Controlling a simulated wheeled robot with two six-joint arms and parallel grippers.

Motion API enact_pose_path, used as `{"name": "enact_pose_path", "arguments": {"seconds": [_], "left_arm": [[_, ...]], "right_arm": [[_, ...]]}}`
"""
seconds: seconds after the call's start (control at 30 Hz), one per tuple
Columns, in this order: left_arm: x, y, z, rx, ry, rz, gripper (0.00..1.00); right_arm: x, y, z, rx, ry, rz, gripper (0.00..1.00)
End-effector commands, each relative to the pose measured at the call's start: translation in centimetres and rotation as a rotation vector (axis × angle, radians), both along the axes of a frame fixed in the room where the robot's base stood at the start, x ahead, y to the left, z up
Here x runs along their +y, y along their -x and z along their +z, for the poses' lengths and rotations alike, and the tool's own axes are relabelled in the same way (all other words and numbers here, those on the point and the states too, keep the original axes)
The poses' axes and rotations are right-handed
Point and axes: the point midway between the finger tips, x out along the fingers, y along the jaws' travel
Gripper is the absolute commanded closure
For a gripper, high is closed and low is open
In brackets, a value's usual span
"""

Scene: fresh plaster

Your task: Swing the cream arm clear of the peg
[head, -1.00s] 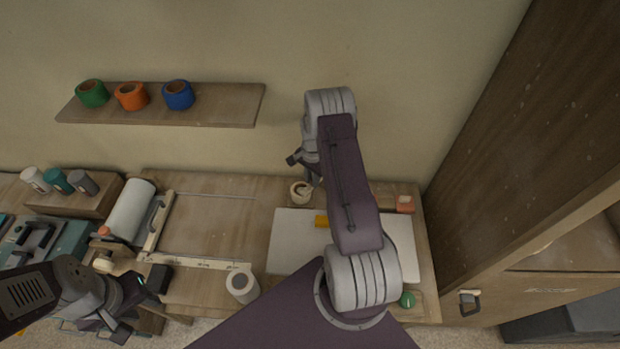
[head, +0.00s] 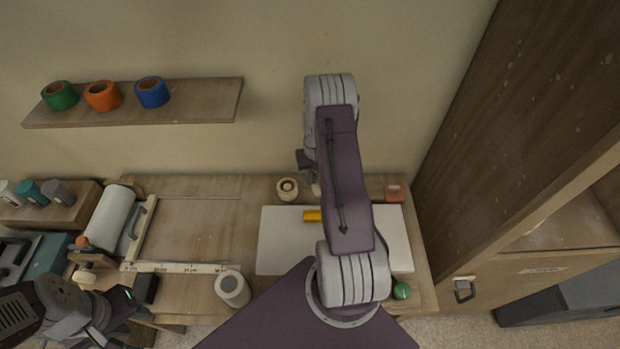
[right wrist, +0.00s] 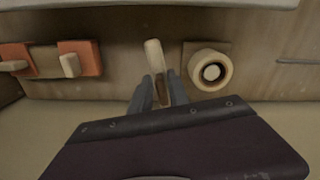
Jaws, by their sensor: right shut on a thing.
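The cream arm (right wrist: 153,57) is a short rounded bar in the right wrist view. My right gripper (right wrist: 161,90) is shut on it, with its cream end standing out past the fingertips. The round cream ring with a pale peg (right wrist: 211,72) in its middle stands to the right of the arm in that view, with a gap between them. In the head view the ring and peg (head: 287,189) are just left of the arm's cream tip (head: 316,189); my right arm hides most of the gripper. My left gripper (head: 122,305) is at the lower left; its fingers are unclear.
A white board (head: 282,245) with a yellow piece (head: 312,216) lies in front. An orange block (head: 394,193) and a green knob (head: 402,291) are to the right. A white roll (head: 232,288) stands at the front edge. A tall wooden cabinet (head: 470,150) bounds the right side.

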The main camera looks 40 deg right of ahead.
Motion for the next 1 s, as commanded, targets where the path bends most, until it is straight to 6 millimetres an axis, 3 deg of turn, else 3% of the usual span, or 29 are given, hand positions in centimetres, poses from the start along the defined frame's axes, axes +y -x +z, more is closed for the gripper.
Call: {"name": "enact_pose_path", "arguments": {"seconds": [0.4,0.9,0.93,0.97,1.0], "left_arm": [[0.0,0.0,-0.43,0.0,0.0,0.0,0.64],[0.0,0.01,-0.44,0.0,0.0,0.0,0.64],[0.0,0.0,-0.44,0.0,0.0,0.0,0.64],[0.0,0.0,-0.44,0.0,0.0,0.0,0.64],[0.0,0.01,-0.44,0.0,0.0,0.0,0.64]], "right_arm": [[-1.24,-0.06,0.42,-0.013,0.009,0.146,1.0],[-1.37,-0.05,0.48,-0.012,0.011,0.164,1.0],[-1.37,-0.05,0.48,-0.012,0.011,0.164,0.73],[-1.37,-0.05,0.47,-0.013,0.012,0.164,0.65],[-1.34,-0.01,0.43,-0.012,0.01,0.163,0.65]]}}
